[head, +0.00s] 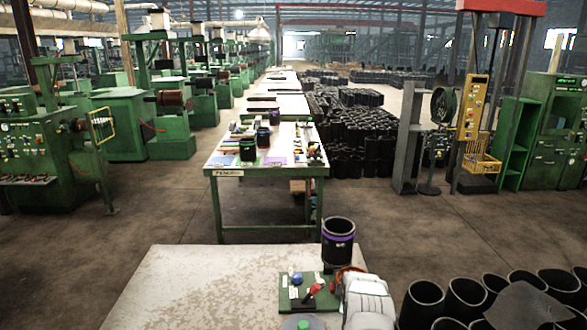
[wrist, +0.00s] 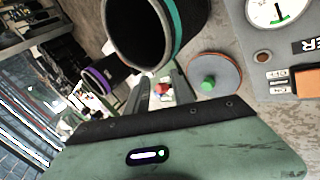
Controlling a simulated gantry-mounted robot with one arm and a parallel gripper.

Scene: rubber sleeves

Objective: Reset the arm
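My gripper (wrist: 160,82) shows in the wrist view with its two grey fingers apart and nothing between the tips. A black sleeve with a teal band (wrist: 150,30) is in front of and above the fingers in that view; I see no contact. A black sleeve with a purple band (head: 338,243) stands upright on the near table (head: 190,280); it also shows in the wrist view (wrist: 107,75). In the head view a white part, probably my arm, is at the bottom centre, and the gripper's fingers cannot be made out.
A green board (head: 307,292) with red and blue knobs lies on the table. A disc with a green knob (wrist: 208,83) and a gauge panel (wrist: 280,50) are right of the fingers. Several black sleeves (head: 465,297) stand at bottom right. The table's left part is clear.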

